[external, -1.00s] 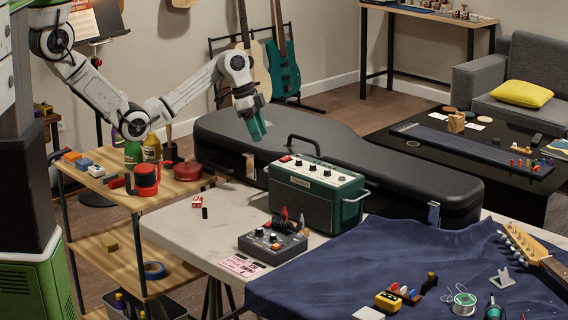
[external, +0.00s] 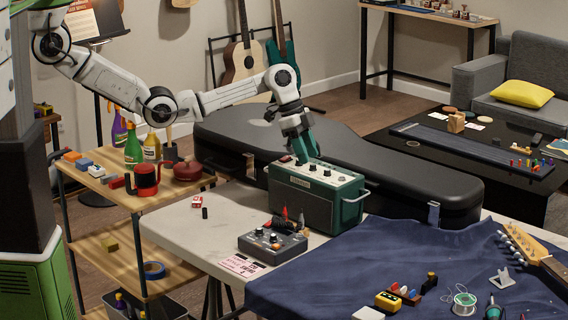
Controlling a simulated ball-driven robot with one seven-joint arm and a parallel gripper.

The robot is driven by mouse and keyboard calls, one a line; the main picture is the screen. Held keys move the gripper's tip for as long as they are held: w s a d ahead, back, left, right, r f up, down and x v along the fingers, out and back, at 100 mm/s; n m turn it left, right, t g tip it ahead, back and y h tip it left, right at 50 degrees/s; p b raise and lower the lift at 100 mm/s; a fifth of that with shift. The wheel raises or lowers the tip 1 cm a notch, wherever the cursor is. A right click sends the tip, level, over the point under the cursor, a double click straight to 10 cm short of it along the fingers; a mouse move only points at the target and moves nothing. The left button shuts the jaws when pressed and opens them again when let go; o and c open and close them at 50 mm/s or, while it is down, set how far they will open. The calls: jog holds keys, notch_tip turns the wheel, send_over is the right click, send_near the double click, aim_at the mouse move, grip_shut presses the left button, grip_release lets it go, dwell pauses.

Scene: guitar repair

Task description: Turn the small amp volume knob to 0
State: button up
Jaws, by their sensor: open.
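The small amp (external: 305,200) is a dark green box with a pale top panel and several dark knobs, standing upright on the pale workbench. My gripper (external: 301,158) points down at the left part of the amp's top panel, with its green fingers close over it. It is open. Whether a finger touches a knob, I cannot tell. Two knobs (external: 327,172) show to the right of the fingers. Knob markings are too small to read.
A long black guitar case (external: 400,170) lies right behind the amp. A grey pedal box (external: 272,243) with small knobs and clips stands in front of it. A wooden cart (external: 150,200) with bottles is on the left, and a blue cloth (external: 370,260) covers the right side.

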aim_at(313, 167)
jog(key=shift+x, duration=1.1)
jog(key=shift+c, duration=0.4)
grip_shut()
